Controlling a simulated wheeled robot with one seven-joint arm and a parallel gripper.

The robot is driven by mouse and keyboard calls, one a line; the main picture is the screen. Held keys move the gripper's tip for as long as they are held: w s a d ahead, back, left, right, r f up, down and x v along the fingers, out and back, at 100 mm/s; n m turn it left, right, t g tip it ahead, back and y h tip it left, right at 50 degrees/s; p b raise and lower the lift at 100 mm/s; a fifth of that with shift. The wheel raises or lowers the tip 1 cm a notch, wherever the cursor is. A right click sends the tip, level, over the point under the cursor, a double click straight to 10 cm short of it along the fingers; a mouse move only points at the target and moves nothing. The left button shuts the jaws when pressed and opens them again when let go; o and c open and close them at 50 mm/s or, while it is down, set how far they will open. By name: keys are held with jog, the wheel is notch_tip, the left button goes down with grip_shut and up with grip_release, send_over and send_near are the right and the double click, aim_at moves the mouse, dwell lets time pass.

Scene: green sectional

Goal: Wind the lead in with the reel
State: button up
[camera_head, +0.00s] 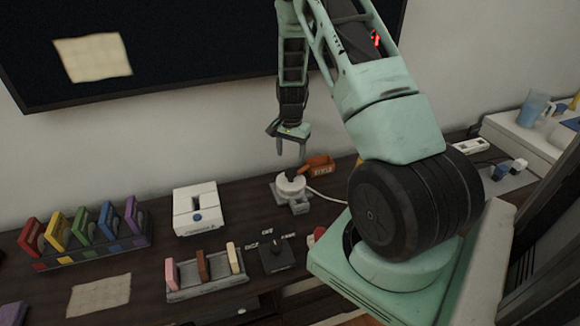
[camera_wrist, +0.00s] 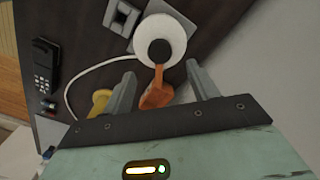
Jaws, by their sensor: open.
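The reel (camera_head: 291,185) is a white drum on a grey base on the dark counter. In the wrist view the reel (camera_wrist: 172,42) has a black hub and an orange crank arm (camera_wrist: 158,88). The orange part (camera_head: 320,165) also shows in the head view, with lettering on it. The white lead (camera_head: 327,197) leaves the reel to the right; in the wrist view the lead (camera_wrist: 88,72) curves off to the left. My gripper (camera_head: 291,148) is open, pointing down above the reel. In the wrist view the orange part lies between my gripper's (camera_wrist: 162,82) fingers, with gaps on both sides.
A white box (camera_head: 196,208) with a blue button and a rack of coloured cards (camera_head: 85,240) stand left. A grey tray (camera_head: 206,275) and a black joystick-like box (camera_head: 274,254) are in front. The wall and dark screen (camera_head: 180,50) are behind. A yellow object (camera_wrist: 100,100) lies near the lead.

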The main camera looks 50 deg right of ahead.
aim_at(291, 171)
notch_tip(291, 171, down, 7)
jog(key=shift+f+p, duration=0.1)
jog(key=shift+p, duration=0.5)
jog(key=shift+c, duration=0.3)
grip_shut()
jog(key=shift+m, duration=0.3)
